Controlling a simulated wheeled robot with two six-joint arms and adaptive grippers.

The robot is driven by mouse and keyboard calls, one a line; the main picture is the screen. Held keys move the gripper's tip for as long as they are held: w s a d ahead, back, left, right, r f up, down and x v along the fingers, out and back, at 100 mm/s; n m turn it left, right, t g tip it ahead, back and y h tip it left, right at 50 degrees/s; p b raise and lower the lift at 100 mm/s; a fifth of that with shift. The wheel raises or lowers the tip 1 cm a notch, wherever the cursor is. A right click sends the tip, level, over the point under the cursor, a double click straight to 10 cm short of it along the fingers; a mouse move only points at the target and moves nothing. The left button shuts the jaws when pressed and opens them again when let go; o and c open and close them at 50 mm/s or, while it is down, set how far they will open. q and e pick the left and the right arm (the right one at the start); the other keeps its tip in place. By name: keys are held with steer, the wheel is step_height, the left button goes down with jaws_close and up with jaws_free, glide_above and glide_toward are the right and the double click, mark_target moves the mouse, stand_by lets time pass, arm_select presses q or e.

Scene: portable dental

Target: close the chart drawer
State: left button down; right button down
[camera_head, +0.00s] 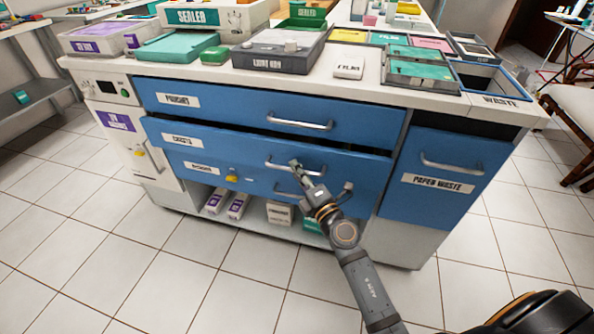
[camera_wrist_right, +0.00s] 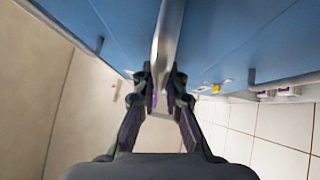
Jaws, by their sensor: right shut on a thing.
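The chart drawer (camera_head: 215,142), a blue front with a white label that seems to read CHARTS, is the middle one of the stacked drawers. It stands out a little, with a dark gap along its top edge. Its metal bar handle (camera_head: 275,163) is at the right of its middle. My right gripper (camera_head: 296,168) is at this handle. In the right wrist view the fingers (camera_wrist_right: 160,90) are shut on the handle bar (camera_wrist_right: 167,45), one on each side. The gripper hides part of the handle in the head view. My left gripper is not in view.
The drawer above (camera_head: 240,104) and the lower drawer (camera_head: 225,176) have handles too. The lower one carries a yellow latch (camera_head: 232,178). A paper waste bin front (camera_head: 440,175) stands to the right. Trays and boxes crowd the countertop (camera_head: 325,88). The tiled floor (camera_head: 210,270) in front is clear.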

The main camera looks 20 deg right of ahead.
mark_target(303, 164)
stand_by(0.3)
steer(key=w+d, duration=0.2)
steer(key=w, duration=0.1)
steer(key=shift+w+d, duration=0.2)
steer(key=shift+d, duration=0.05)
steer(key=shift+r, duration=0.15)
steer(key=c, duration=1.4)
jaws_free()
steer(key=shift+w, duration=0.1)
steer(key=shift+s+f, duration=0.25)
steer(key=shift+s, duration=0.1)
steer(key=r+v, duration=0.1)
steer(key=v, duration=0.5)
steer(key=shift+s+f, duration=0.4)
steer(key=shift+f, duration=0.05)
